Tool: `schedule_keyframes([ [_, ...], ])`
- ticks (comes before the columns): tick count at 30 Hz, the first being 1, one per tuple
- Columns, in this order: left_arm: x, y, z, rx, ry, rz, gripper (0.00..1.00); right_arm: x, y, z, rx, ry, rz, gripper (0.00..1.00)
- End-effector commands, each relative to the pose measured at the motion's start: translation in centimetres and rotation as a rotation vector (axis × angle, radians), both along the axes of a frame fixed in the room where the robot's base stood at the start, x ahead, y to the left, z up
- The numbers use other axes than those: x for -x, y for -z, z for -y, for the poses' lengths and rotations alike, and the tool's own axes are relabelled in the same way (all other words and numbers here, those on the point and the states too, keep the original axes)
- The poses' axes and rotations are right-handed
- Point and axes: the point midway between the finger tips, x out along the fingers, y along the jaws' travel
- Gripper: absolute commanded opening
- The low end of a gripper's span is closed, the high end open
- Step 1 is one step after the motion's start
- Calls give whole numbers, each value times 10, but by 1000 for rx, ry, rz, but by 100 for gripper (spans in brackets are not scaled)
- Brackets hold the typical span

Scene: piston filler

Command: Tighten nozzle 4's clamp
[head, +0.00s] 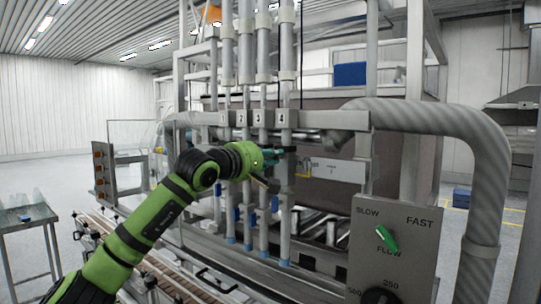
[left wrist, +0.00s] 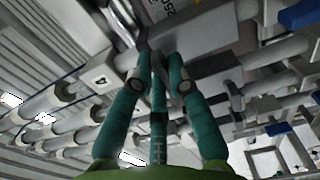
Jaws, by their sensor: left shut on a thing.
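Nozzle 4 (head: 286,222) is the rightmost of several upright metal tubes in the head view, below the plate marked 4 (head: 283,119). That plate also shows at the left in the left wrist view (left wrist: 99,80). My left gripper (head: 281,153) reaches in from the left in front of nozzle 4, just under the numbered bar. In the left wrist view its teal fingers (left wrist: 159,78) close around the grey metal of nozzle 4's clamp (left wrist: 144,42). The fingers partly hide the clamp, so how tight it sits cannot be told. My right gripper is not in view.
A control panel (head: 406,215) with a green flow knob (head: 387,238) stands at the right front. A thick ribbed pipe (head: 485,190) curves behind it. A conveyor (head: 163,273) runs below my left arm, and a small table (head: 25,215) stands at the far left.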

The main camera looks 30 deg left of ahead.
Motion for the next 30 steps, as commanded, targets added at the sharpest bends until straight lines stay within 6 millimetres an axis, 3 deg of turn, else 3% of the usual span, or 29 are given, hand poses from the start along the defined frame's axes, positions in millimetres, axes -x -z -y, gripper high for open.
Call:
schedule_keyframes([
  [15, 0, -1, 0, -22, 1, 5, 0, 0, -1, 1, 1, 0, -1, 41],
  [16, 0, -1, 0, -22, 1, 5, 21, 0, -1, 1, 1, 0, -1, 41],
  [18, 0, -1, 0, -22, 1, 4, 41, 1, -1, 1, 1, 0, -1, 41],
  [30, 5, 0, -1, -21, -1, 3, 41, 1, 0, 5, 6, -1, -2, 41],
])
